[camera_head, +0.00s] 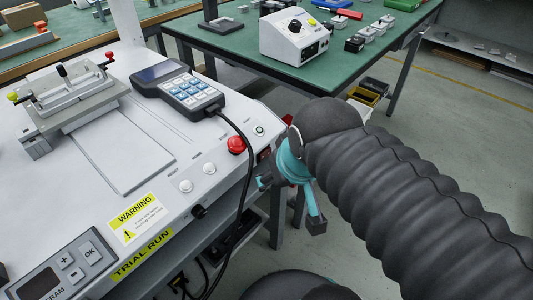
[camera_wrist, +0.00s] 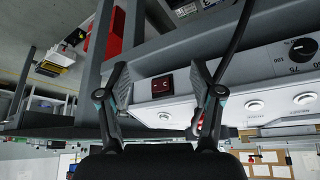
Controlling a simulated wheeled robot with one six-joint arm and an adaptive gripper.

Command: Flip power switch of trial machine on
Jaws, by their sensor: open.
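The trial machine (camera_head: 140,140) is a white-topped bench unit at the left in the head view. Its power switch (camera_wrist: 162,85) is a dark red rocker in a black frame on the white side panel, seen between my fingers in the wrist view. In the head view the switch is mostly hidden near the machine's right corner. My gripper (camera_head: 290,204) is open and empty beside the machine's right edge. In the wrist view my gripper (camera_wrist: 160,105) has its two fingers on either side of the switch. I cannot tell whether the fingertips touch the panel, or the rocker's position.
A red button (camera_head: 237,145) and white round buttons (camera_head: 209,169) lie near the machine's right edge. A black cable hangs from the keypad pendant (camera_head: 183,88) over that edge. A green table (camera_head: 350,45) with a white control box (camera_head: 293,38) stands behind.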

